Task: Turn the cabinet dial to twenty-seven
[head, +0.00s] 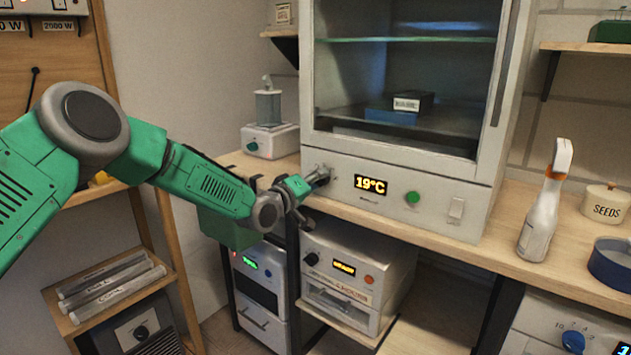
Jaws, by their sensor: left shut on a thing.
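The white cabinet (432,207) stands on the wooden bench, with a glass door above its control panel. Its display (370,185) reads 19°C in orange digits. A green button (412,198) and a rocker switch (456,210) sit to the right of the display. My left gripper (314,182) is at the left end of the panel, shut on the cabinet dial (322,174). The gripper hides much of the dial, so its marks cannot be read. My right gripper is not in view.
A spray bottle (541,215), a seeds tin (605,205) and a blue dish (612,262) stand on the bench at the right. A small white device (270,141) stands left of the cabinet. Other units with knobs (352,268) sit below the bench.

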